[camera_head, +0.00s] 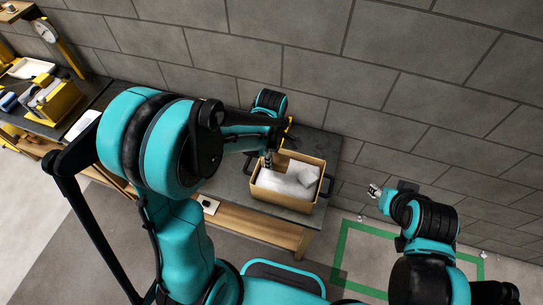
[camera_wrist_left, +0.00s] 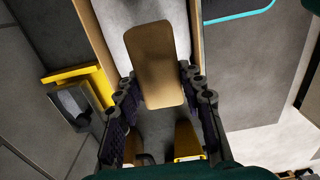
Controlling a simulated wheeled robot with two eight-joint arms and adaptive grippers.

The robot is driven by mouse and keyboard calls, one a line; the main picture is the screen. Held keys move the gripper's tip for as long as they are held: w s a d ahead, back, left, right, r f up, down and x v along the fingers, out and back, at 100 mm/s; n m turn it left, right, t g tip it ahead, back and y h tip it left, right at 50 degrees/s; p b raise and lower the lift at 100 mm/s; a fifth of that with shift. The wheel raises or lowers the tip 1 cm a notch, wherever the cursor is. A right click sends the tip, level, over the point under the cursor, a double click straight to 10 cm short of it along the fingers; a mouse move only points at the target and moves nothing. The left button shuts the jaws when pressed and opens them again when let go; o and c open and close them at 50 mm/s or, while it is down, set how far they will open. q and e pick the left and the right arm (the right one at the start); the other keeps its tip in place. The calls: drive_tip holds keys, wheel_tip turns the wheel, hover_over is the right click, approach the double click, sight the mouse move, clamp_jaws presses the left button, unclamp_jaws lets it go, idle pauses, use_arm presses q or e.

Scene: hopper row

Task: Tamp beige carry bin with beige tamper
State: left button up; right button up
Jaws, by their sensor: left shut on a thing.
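The beige carry bin (camera_head: 268,194) stands on the dark worktop in the head view, with black handles at its ends and white, lumpy material (camera_head: 292,180) inside. Its rim (camera_wrist_left: 195,35) also shows in the left wrist view. My left gripper (camera_head: 268,155) is over the bin's far left part. In the left wrist view, my left gripper (camera_wrist_left: 160,88) is shut on the beige tamper (camera_wrist_left: 155,55), whose flat, rounded face is over the white material. Whether it touches the material is unclear. My right gripper (camera_head: 374,191) is right of the bin, empty; its finger gap is too small to judge.
The bin is near the right end of the worktop (camera_head: 232,188). A yellow-framed item (camera_wrist_left: 75,73) stands beside the bin. A block wall (camera_head: 300,75) is close behind. Yellow bins (camera_head: 58,101) and a dial scale (camera_head: 45,31) are far left. A green floor outline (camera_head: 340,250) lies at right.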

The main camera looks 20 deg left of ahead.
use_arm(q)
drive_tip(key=shift+s, duration=0.15)
drive_tip(key=shift+f+b, duration=0.2)
drive_tip(key=shift+b, duration=0.1)
drive_tip(key=shift+w+f+b, duration=0.2)
drive_tip(key=shift+f+b, duration=0.1)
drive_tip(key=shift+f, duration=0.05)
wheel_tip(320, 180, down, 4)
drive_tip(key=b, duration=0.3)
drive_tip(key=shift+f+b, duration=0.15)
drive_tip(key=shift+b, duration=0.35)
drive_tip(key=shift+f+b, duration=1.25)
drive_tip(key=shift+f, duration=0.1)
idle(0.3)
